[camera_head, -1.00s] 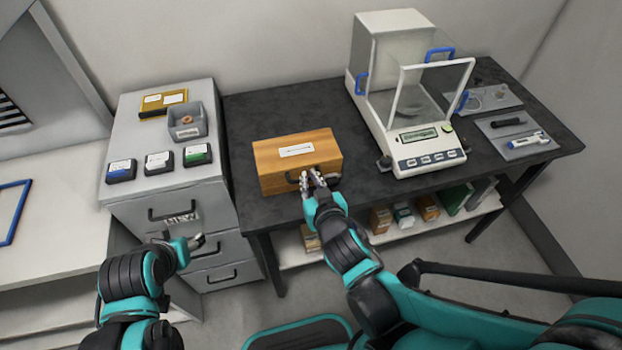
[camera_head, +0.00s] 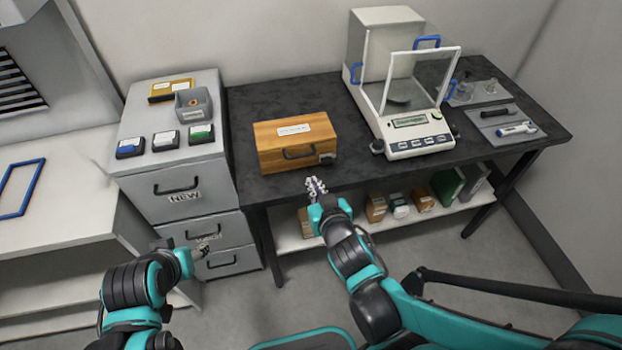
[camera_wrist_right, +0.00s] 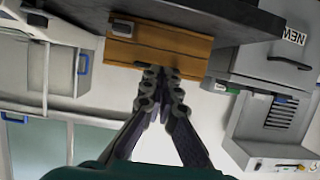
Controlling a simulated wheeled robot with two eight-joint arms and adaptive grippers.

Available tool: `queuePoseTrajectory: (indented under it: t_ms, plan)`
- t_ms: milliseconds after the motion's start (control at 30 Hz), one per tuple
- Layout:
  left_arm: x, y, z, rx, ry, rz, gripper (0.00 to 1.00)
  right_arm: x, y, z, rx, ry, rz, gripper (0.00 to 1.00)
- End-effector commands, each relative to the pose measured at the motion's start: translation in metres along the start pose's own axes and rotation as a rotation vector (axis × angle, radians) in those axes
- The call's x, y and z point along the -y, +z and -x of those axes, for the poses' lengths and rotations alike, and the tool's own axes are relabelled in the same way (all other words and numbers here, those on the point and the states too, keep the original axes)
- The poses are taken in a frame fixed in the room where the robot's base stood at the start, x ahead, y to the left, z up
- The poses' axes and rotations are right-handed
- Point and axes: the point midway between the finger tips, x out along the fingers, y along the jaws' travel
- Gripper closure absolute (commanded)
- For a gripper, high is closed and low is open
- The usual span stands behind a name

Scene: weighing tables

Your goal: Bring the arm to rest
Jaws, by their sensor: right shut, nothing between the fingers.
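My right gripper (camera_head: 316,187) is shut and empty, just in front of the black table's front edge and apart from the wooden box. In the right wrist view its fingers (camera_wrist_right: 160,75) meet, with the box beyond them. The wooden box (camera_head: 281,136), with a dark handle and a white label, sits closed on the table. It also shows in the right wrist view (camera_wrist_right: 190,45). My left gripper (camera_head: 200,248) hangs in front of the grey drawer cabinet at the lower left; its fingers are too small to tell open from shut.
The black table (camera_head: 262,90) carries an analytical balance (camera_head: 412,136) at right. A shelf (camera_head: 380,226) below holds several small boxes. The drawer cabinet (camera_head: 140,182) has several small labelled cases and a grey bin (camera_head: 193,103) on top. A white bench (camera_head: 60,165) stands at left.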

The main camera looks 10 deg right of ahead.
Motion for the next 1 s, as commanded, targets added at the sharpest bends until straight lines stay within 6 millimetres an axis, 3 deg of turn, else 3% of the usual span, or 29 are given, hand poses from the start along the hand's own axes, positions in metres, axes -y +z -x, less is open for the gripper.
queuePoseTrajectory:
  t_ms: [267, 467, 600, 800, 1000]
  plan:
    - [0.0, 0.0, -0.001, 0.0, 0.0, 0.0, 0.48, -0.002, 0.001, 0.0, 0.008, 0.004, -0.001, 1.0]
    - [0.0, 0.0, -0.001, 0.0, 0.0, 0.0, 0.48, -0.027, 0.011, 0.009, 0.157, 0.062, -0.006, 1.0]
    - [0.0, 0.0, -0.001, 0.0, 0.0, 0.0, 0.48, -0.044, 0.024, 0.035, 0.335, 0.085, -0.012, 1.0]
    - [0.0, 0.0, -0.001, 0.0, 0.0, 0.0, 0.48, -0.048, 0.036, 0.081, 0.528, 0.056, -0.021, 1.0]
    - [0.0, 0.0, -0.001, 0.0, 0.0, 0.0, 0.48, -0.046, 0.04, 0.101, 0.592, 0.032, -0.022, 1.0]
